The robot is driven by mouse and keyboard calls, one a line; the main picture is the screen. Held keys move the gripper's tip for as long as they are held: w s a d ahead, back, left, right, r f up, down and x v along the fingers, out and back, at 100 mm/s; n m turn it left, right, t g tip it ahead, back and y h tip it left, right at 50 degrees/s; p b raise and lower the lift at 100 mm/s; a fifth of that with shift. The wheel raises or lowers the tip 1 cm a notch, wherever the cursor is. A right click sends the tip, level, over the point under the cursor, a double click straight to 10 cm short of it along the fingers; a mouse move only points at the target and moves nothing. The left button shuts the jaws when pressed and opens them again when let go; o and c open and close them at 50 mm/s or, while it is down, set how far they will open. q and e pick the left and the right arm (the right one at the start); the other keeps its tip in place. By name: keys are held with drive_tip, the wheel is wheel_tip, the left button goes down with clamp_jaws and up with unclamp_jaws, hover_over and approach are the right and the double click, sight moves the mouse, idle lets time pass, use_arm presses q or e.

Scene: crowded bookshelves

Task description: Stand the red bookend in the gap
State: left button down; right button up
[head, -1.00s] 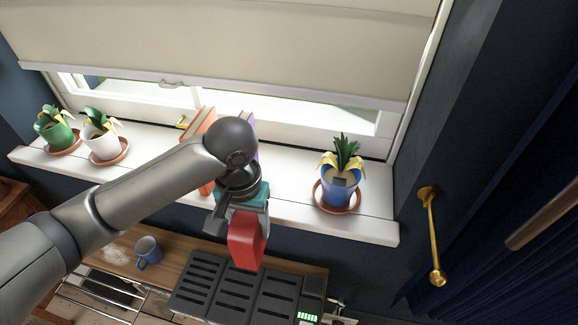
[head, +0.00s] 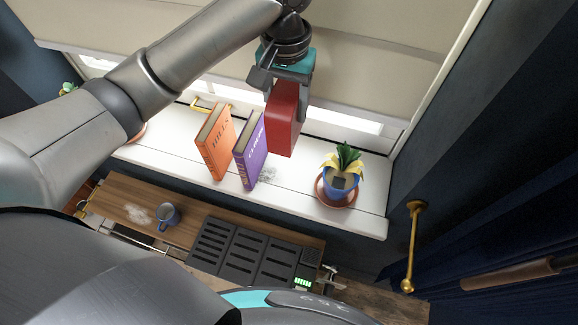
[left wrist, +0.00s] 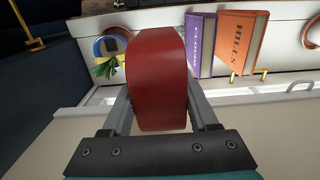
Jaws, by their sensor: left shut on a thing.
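My left gripper (head: 288,92) is shut on the red bookend (head: 284,125) and holds it above or in front of the white windowsill (head: 300,188), just right of the books. In the left wrist view the bookend (left wrist: 158,80) sits between the two fingers (left wrist: 160,108). An orange book (head: 217,143) and a purple book (head: 250,152) stand on the sill with a narrow space between them. A wider bare stretch lies between the purple book and the potted plant. Whether the bookend touches the sill is unclear. My right gripper is out of view.
A blue pot with a plant (head: 342,176) stands on a terracotta saucer (head: 324,190) at the right of the sill. A beige blind (head: 390,60) hangs behind. Below are a wooden shelf (head: 130,205), a blue mug (head: 167,214) and a black slotted unit (head: 240,250).

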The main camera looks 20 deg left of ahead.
use_arm(q)
wheel_tip(320, 180, down, 20)
drive_tip(key=shift+r+b, duration=0.2)
drive_tip(key=shift+b, duration=0.7)
drive_tip(key=shift+f, duration=0.1)
drive_tip(key=shift+c, duration=0.8)
unclamp_jaws()
drive_tip(key=shift+f, duration=0.1)
wheel_tip(320, 180, up, 12)
drive_tip(key=shift+r+p, duration=0.15)
drive_tip(key=shift+p, duration=0.4)
drive_tip(key=shift+s, duration=0.1)
